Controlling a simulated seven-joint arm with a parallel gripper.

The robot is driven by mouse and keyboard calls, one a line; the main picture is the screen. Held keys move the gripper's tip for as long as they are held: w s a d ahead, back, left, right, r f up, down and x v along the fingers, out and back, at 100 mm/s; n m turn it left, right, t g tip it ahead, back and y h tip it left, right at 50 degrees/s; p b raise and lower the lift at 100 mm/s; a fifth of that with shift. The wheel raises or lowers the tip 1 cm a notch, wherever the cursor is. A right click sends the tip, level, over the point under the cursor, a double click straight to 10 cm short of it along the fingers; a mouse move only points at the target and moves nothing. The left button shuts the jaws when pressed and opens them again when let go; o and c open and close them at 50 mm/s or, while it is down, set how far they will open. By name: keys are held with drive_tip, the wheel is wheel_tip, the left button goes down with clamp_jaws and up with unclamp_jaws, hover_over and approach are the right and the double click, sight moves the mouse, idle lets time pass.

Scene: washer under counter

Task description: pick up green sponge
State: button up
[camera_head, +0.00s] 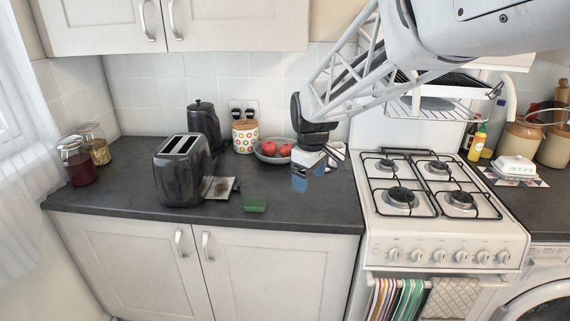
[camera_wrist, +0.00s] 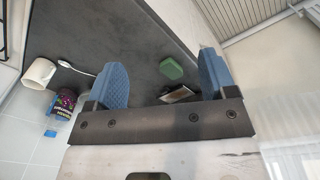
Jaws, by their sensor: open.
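The green sponge (camera_head: 255,204) lies on the dark countertop near its front edge, to the right of the toaster. It also shows in the wrist view (camera_wrist: 171,68), between and beyond the two blue finger pads. My gripper (camera_head: 309,175) is open and empty above the counter, to the right of the sponge in the head view. Its two blue fingers (camera_wrist: 160,64) are spread wide in the wrist view. Neither finger appears to touch the sponge.
A black toaster (camera_head: 182,169) stands left of the sponge, with a small picture card (camera_head: 219,187) between them. A fruit bowl (camera_head: 272,152) and patterned canister (camera_head: 245,136) stand behind. A gas stove (camera_head: 438,215) is at right. A white mug (camera_wrist: 38,73) shows in the wrist view.

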drive_tip(key=w+a+f+n, duration=0.4)
drive_tip(key=w+a+f, duration=0.2)
drive_tip(key=w+a, duration=0.25)
drive_tip(key=n+g, duration=0.1)
drive_tip(key=n, duration=0.1)
hover_over(255, 201)
wheel_tip(255, 201, down, 5)
drive_tip(key=shift+w+d+f, duration=0.1)
drive_tip(key=shift+f, duration=0.05)
drive_tip(key=shift+f, duration=1.3)
drive_tip(key=shift+f, duration=2.6)
drive_tip(key=shift+c, duration=0.2)
drive_tip(key=c, duration=1)
